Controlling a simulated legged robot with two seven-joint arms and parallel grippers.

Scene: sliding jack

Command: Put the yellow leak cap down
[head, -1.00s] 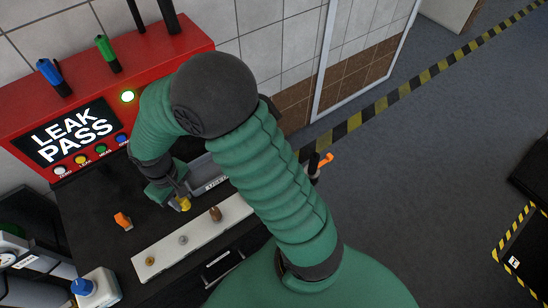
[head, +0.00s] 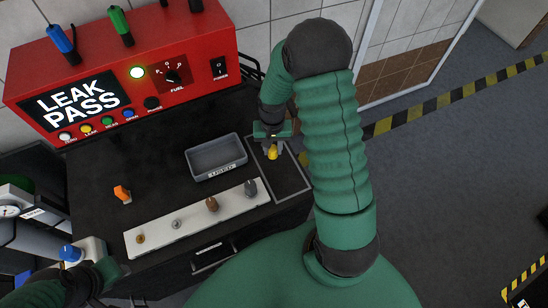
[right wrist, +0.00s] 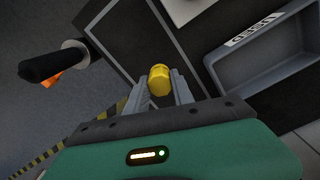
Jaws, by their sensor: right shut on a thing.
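The yellow leak cap (head: 273,153) is between the fingers of my right gripper (head: 272,146), which is shut on it. In the right wrist view the yellow cap (right wrist: 159,79) shows at the fingertips of that gripper (right wrist: 160,88). The gripper is over a dark outlined area (head: 290,182) at the right end of the black bench, right of a grey tray. I cannot tell whether the cap touches the surface. My left gripper (head: 108,287) is partly in view at the bottom left; its jaws are not clear.
The grey labelled tray (head: 217,159) appears empty. A pale strip (head: 195,219) with several small fittings lies in front. An orange piece (head: 122,194) stands to the left. The red "LEAK PASS" tester (head: 190,45) is behind. An orange-and-black handle (right wrist: 50,65) shows in the right wrist view.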

